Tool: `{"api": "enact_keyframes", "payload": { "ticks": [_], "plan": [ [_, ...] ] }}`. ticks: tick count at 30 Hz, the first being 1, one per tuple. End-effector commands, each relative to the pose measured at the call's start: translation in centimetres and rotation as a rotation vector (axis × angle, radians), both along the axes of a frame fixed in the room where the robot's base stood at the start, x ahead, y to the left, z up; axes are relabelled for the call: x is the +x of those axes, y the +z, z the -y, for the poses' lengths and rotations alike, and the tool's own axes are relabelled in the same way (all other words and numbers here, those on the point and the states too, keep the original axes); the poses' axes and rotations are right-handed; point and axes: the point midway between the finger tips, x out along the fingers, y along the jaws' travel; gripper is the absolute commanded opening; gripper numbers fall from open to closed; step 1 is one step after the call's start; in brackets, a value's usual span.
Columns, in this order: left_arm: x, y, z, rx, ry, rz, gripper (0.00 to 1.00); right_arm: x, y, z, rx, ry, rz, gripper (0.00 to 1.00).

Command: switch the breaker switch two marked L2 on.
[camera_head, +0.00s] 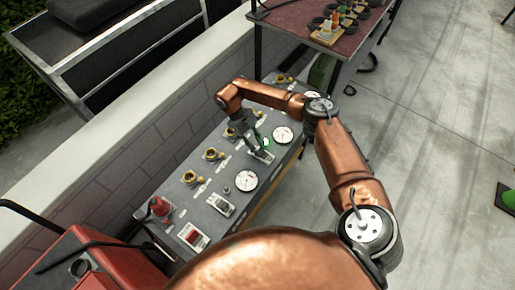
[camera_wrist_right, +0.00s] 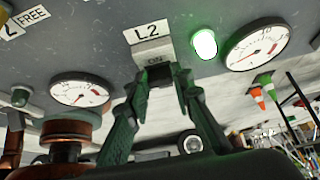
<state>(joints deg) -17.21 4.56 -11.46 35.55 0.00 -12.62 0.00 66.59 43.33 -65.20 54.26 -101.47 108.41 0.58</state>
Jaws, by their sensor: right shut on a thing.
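The breaker switch marked L2 (camera_wrist_right: 152,52) is a pale block on the grey panel, with the L2 label (camera_wrist_right: 147,31) above it and the word ON on its face. My right gripper (camera_wrist_right: 166,78) is at the lower part of this switch, its two dark green-grey fingers shut on it. The fingers hide the lower part of the switch. A green lamp (camera_wrist_right: 204,44) to the right of the switch is lit. In the head view my right gripper (camera_head: 258,146) reaches down onto the panel, covering part of the switch. My left gripper is not in view.
The grey panel (camera_head: 203,222) carries white gauges (camera_head: 246,181), yellow-ringed knobs (camera_head: 191,178), another breaker switch (camera_head: 221,205) and a red knob (camera_head: 159,207). A low wall (camera_head: 128,180) runs along its left. A dark red table (camera_head: 290,20) with several items stands beyond. Pavement at right is mostly open.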

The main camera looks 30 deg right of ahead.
Motion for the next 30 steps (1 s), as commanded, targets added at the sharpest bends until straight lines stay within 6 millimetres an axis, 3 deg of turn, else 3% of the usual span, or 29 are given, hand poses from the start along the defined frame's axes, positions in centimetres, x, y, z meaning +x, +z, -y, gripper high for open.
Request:
{"api": "enact_keyframes", "payload": {
  "ticks": [16,17,24,30],
  "plan": [
    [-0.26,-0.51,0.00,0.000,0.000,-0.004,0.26,0.09,-0.15,-0.03,-0.010,0.001,-0.022,0.00],
    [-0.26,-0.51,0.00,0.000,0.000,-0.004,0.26,0.08,-0.16,-0.02,-0.010,0.001,-0.022,0.23],
    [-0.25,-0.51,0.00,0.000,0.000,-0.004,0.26,0.06,-0.14,-0.02,-0.010,0.001,-0.022,0.39],
    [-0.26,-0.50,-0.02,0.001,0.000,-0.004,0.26,0.07,-0.12,-0.01,-0.009,0.000,-0.022,0.39]
  ]
}}
